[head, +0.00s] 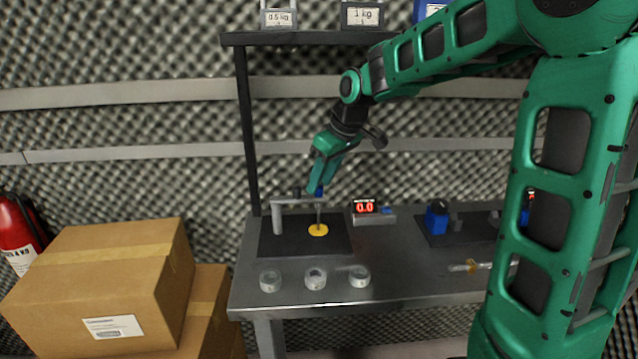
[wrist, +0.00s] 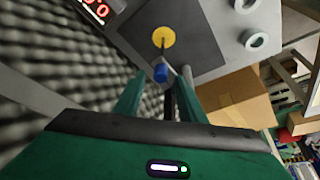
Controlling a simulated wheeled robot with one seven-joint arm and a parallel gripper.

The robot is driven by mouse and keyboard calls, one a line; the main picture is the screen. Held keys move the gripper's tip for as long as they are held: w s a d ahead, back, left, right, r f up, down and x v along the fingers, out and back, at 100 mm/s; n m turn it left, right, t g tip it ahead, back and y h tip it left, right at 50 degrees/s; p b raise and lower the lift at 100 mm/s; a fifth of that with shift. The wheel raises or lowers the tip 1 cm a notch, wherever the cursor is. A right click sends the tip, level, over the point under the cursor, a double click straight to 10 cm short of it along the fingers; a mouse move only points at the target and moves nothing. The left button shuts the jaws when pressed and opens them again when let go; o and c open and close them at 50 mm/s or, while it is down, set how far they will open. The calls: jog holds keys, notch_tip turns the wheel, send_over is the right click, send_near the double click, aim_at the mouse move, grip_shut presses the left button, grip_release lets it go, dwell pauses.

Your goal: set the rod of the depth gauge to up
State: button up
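The depth gauge (head: 278,215) is a grey post with a side arm, standing on a dark mat. Its thin rod (head: 318,214) hangs from the arm and reaches down to a yellow disc (head: 318,230). A blue cap (wrist: 161,72) tops the rod. My gripper (head: 318,188) is at the cap, coming from above. In the wrist view my gripper (wrist: 163,76) has its two green fingers apart, with the blue cap between or just beyond the tips. I see gaps beside the cap; I cannot tell its exact depth between the fingers.
A red display (head: 365,207) reading 0.0 stands right of the gauge. Several clear round dishes (head: 316,279) sit along the front of the grey bench (head: 400,285). Blue-knobbed fixtures (head: 437,217) stand to the right. A shelf (head: 300,38) with weights is above; cardboard boxes (head: 105,280) stand left.

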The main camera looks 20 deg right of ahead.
jog(key=shift+w+a+f, duration=0.15)
jog(key=shift+f, duration=0.35)
grip_shut()
jog(key=shift+r, duration=1.65)
grip_release()
